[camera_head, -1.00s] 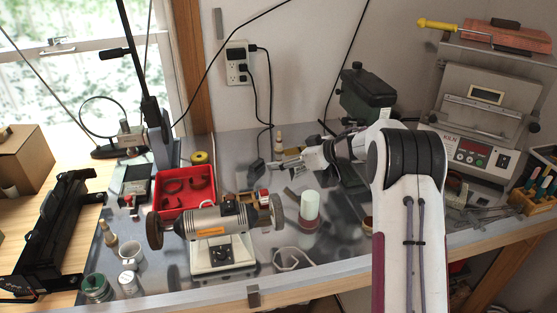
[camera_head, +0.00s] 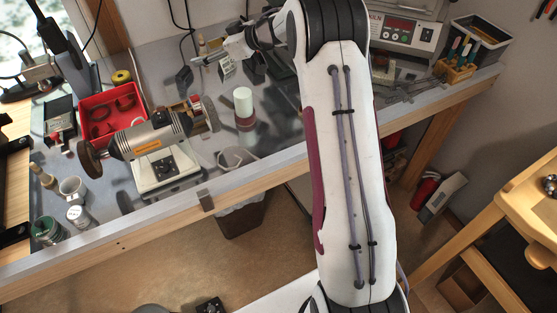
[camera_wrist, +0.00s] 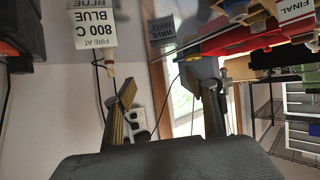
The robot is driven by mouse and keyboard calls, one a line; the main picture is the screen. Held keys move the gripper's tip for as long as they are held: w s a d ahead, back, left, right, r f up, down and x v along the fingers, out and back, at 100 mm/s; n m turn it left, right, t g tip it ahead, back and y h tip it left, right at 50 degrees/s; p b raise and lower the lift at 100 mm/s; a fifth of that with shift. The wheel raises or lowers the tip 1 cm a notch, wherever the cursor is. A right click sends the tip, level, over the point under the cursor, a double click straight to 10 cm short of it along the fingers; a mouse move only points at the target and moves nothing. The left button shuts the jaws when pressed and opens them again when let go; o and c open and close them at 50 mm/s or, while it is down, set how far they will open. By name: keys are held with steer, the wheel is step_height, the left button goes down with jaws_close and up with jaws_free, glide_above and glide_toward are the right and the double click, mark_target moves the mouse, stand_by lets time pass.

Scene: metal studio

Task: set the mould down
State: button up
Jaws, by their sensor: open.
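I cannot make out which thing is the mould; none in view can be named as it with certainty. In the head view my gripper (camera_head: 207,60) is above the back of the metal bench (camera_head: 290,125), pointing left, beside a small white card with dark print (camera_head: 228,68). The wrist view shows its two fingers spread apart with nothing held between them; the wall and window show through the gap.
A bench motor (camera_head: 155,145) stands in front of a red tray (camera_head: 112,112). A white-topped jar (camera_head: 243,105) and a pale ring-shaped thing (camera_head: 236,158) stand near the front. A kiln-like unit (camera_head: 405,30) is at the back right. Bare bench shows around the jar.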

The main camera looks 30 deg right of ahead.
steer(key=s+d+r+m+t+h, duration=0.1)
steer(key=d+r+m+t+h, duration=0.15)
steer(key=r, duration=0.55)
steer(key=s+d+r+m+t+h, duration=0.1)
steer(key=r+t+h, duration=0.15)
steer(key=r, duration=0.65)
steer(key=s+d+r+m+g+h, duration=0.1)
steer(key=s+r+m+h, duration=0.15)
steer(key=s, duration=0.35)
steer(key=s+d+r+m+h, duration=0.1)
steer(key=s+r+h, duration=0.2)
steer(key=s, duration=0.3)
steer(key=s+a+f+g, duration=0.2)
steer(key=s+a+f, duration=0.1)
steer(key=s, duration=1)
steer(key=s+a+f+m+g+y, duration=0.1)
steer(key=s+a+f+g, duration=0.2)
steer(key=s, duration=1)
steer(key=s+a+f+g+y, duration=0.1)
steer(key=s+a+f+g, duration=0.2)
steer(key=s+f, duration=0.4)
steer(key=s, duration=0.6)
steer(key=shift+a+f, duration=0.3)
steer(key=shift+f, duration=0.1)
steer(key=shift+s+y, duration=0.1)
steer(key=shift+y, duration=0.15)
